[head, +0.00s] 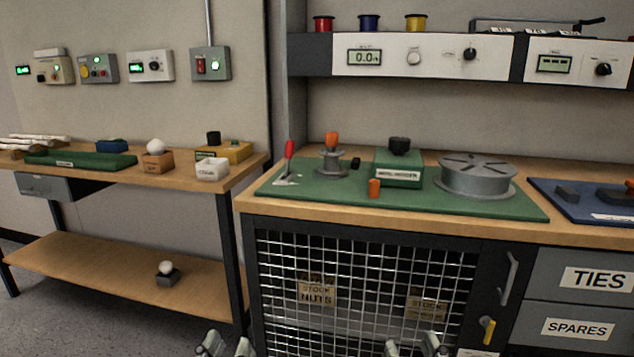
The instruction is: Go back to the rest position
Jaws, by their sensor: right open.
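My right gripper (412,347) is also at the bottom edge, further right, in front of the same mesh. Its fingertips are apart and it looks empty. Both are below the bench top, and the rest of both arms is out of view.
The wooden bench (390,222) carries a green mat (335,192) with a round grey metal part (475,178), a green box (398,170) and an orange cap (374,188). A blue mat (560,206) lies right. A lower side table (215,184) stands left.

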